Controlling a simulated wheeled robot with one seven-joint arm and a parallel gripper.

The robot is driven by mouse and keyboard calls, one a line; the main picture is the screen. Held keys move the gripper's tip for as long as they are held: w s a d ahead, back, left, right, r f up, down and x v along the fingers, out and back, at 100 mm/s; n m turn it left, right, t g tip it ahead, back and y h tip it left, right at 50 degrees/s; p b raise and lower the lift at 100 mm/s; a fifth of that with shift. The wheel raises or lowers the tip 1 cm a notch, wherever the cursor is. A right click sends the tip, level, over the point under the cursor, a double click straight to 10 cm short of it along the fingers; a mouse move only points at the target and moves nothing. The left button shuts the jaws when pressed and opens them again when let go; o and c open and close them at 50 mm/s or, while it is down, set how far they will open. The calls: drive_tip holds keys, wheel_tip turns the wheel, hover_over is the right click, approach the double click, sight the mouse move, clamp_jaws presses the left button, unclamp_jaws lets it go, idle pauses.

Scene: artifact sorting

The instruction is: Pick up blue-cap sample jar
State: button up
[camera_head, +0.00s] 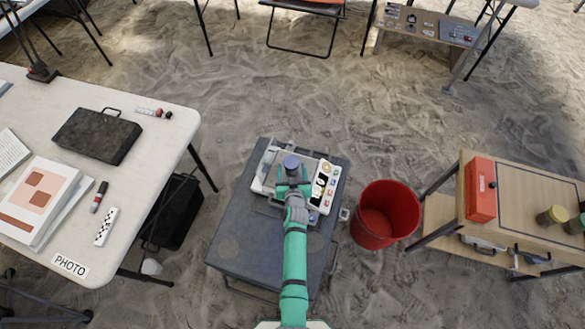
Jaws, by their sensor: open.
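The blue-cap sample jar (291,163) is in the white tray (257,183) on the dark grey table in the middle. Its round blue-grey cap shows from above; its body is mostly hidden. My green gripper (292,176) is open at the jar's near side, with its fingertips close to the cap. I cannot tell whether the fingers are around the jar or touch it.
The dark grey table (245,235) has bare room in front of the tray. A red bucket (399,207) stands to its right. A white table (150,190) stands left.

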drive_tip(key=shift+x, duration=1.15)
